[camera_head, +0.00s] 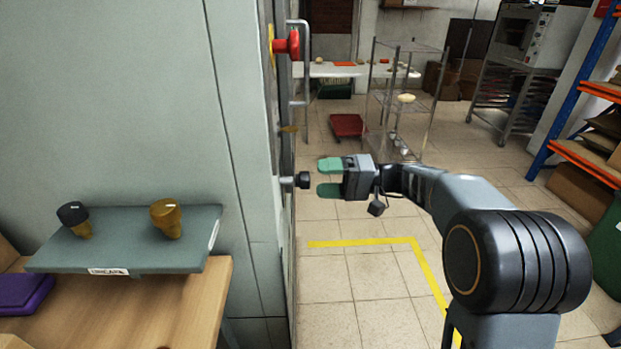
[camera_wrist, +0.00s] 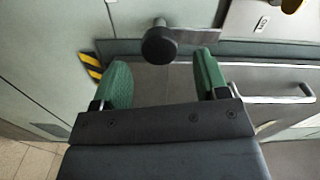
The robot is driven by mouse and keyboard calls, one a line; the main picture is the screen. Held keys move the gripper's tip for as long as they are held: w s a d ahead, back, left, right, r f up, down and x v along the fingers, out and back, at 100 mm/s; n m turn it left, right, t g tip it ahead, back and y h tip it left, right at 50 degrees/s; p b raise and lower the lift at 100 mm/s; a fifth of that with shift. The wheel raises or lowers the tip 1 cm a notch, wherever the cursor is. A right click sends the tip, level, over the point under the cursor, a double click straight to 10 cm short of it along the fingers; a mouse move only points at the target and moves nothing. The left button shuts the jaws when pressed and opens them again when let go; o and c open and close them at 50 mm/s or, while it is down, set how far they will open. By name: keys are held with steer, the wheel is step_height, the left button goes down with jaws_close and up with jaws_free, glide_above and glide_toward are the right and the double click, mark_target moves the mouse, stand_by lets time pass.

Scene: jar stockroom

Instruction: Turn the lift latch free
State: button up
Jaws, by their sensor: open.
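A round black knob (camera_head: 304,180) on a short metal stem sticks out from the edge of the grey lift front; it looks like the latch. In the wrist view the knob (camera_wrist: 158,47) appears between and just beyond the fingertips. My gripper (camera_head: 322,178) is open and empty, its green fingers pointing at the knob from the right. A small gap shows between fingers and knob in the head view. In the wrist view my gripper (camera_wrist: 164,72) has one finger on each side of the knob's line. The lift front is seen nearly edge-on in the head view.
A red knob (camera_head: 292,45) on a yellow backing and a metal bar handle (camera_head: 305,62) project above the latch. A blue-grey board (camera_head: 130,255) with two knobs lies left. Yellow floor tape (camera_head: 365,241) and a wire rack (camera_head: 425,100) are beyond.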

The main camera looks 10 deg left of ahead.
steer(key=w+d, duration=0.1)
steer(key=d, duration=0.8)
steer(key=shift+w+d+p, duration=0.2)
steer(key=shift+w+p, duration=0.1)
steer(key=shift+p, duration=0.15)
